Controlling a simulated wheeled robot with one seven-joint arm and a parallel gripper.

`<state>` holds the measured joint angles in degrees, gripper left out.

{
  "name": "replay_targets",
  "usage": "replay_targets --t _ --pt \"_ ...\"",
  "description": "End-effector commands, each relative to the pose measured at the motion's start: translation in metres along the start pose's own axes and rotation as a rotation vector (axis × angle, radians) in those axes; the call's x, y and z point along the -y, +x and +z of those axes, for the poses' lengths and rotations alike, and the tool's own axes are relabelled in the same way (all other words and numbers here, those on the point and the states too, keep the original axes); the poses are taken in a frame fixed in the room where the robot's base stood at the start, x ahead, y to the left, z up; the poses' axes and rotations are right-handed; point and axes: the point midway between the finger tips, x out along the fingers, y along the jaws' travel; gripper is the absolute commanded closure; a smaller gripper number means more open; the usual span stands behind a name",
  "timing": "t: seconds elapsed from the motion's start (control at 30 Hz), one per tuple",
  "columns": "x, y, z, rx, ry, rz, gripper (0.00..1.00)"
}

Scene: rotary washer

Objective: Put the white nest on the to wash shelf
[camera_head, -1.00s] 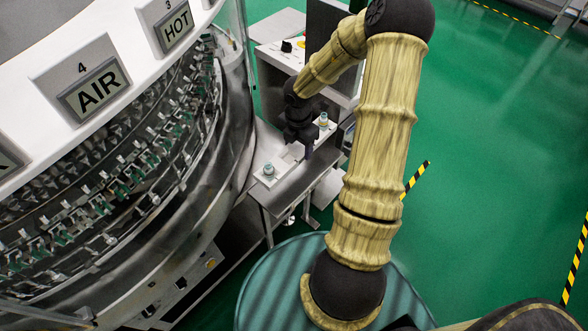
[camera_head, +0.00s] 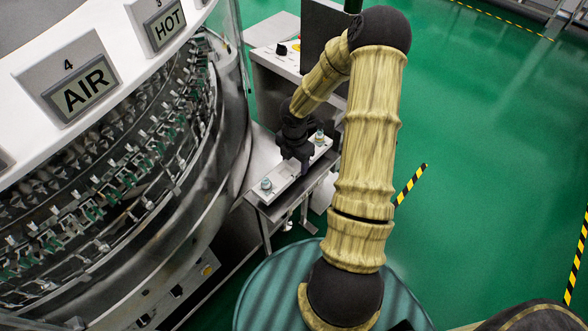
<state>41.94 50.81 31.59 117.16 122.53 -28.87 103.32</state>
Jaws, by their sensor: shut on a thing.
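The white nest (camera_head: 279,188) is a long, narrow white bar with a small blue-topped round piece near each end. It lies slantwise over a grey metal shelf (camera_head: 262,207) beside the big round washer. My gripper (camera_head: 298,167) is dark, points down and is shut on the middle of the nest, hiding that part. The nest is close along the shelf's front edge. I cannot tell whether it rests on the shelf or hangs just above it. No shelf label can be read.
The washer (camera_head: 215,135) with its steel rim and AIR and HOT signs fills the left. A white control box (camera_head: 275,62) and a dark panel stand behind the shelf. The green floor (camera_head: 480,150) at the right is open, with yellow-black tape.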

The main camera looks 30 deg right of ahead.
Motion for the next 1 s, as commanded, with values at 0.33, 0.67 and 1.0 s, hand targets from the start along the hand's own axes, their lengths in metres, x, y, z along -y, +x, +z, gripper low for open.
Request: replay_targets --t 0.33,0.67,1.0 --pt "-0.001 0.028 -0.003 -0.002 -0.006 -0.002 0.70" --pt "-0.001 0.037 -0.001 0.000 -0.003 0.001 0.70" --pt "-0.001 0.040 -0.001 0.000 -0.002 0.000 0.19"
